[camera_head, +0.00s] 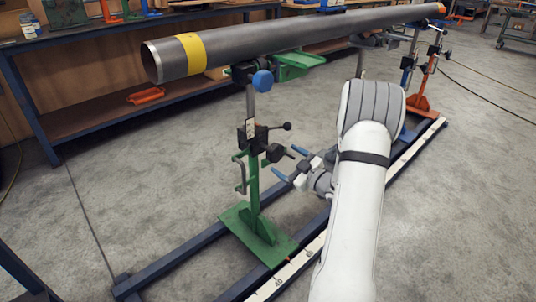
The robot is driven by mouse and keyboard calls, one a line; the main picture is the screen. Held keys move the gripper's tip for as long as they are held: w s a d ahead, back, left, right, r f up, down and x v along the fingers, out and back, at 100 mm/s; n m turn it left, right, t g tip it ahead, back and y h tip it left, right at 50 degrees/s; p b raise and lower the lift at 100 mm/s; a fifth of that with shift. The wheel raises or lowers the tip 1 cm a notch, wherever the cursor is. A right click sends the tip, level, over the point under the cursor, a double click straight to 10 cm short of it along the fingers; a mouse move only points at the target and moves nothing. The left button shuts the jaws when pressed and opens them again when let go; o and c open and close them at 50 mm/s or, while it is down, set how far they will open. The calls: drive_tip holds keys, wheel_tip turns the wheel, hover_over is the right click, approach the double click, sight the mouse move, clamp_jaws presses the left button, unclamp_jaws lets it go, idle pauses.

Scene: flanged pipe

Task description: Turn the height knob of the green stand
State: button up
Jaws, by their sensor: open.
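The green stand (254,195) stands upright on a flat green base plate, left of my arm. On its column are a black clamp block with a short lever ending in a black ball (287,126), and below it a black knob (275,153) facing right. A blue knob (262,80) sits higher, just under the pipe. I cannot tell for sure which is the height knob. My gripper (290,163) is open, its two blue-tipped fingers pointing left toward the black knob. The fingertips are close to the knob; a small gap appears between them.
A long grey pipe (300,32) with a yellow band lies across the stand tops. An orange stand (421,103) and a blue one are farther back. Blue floor rails (190,250) run beneath the stands. A workbench (75,130) lines the back left.

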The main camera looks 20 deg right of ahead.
sight(272, 151)
drive_tip(key=b+x, duration=0.2)
drive_tip(key=x, duration=0.5)
drive_tip(key=shift+w+a, duration=0.2)
drive_tip(key=shift+w, duration=0.1)
drive_tip(key=shift+c, duration=0.4)
drive_tip(key=c, duration=0.9)
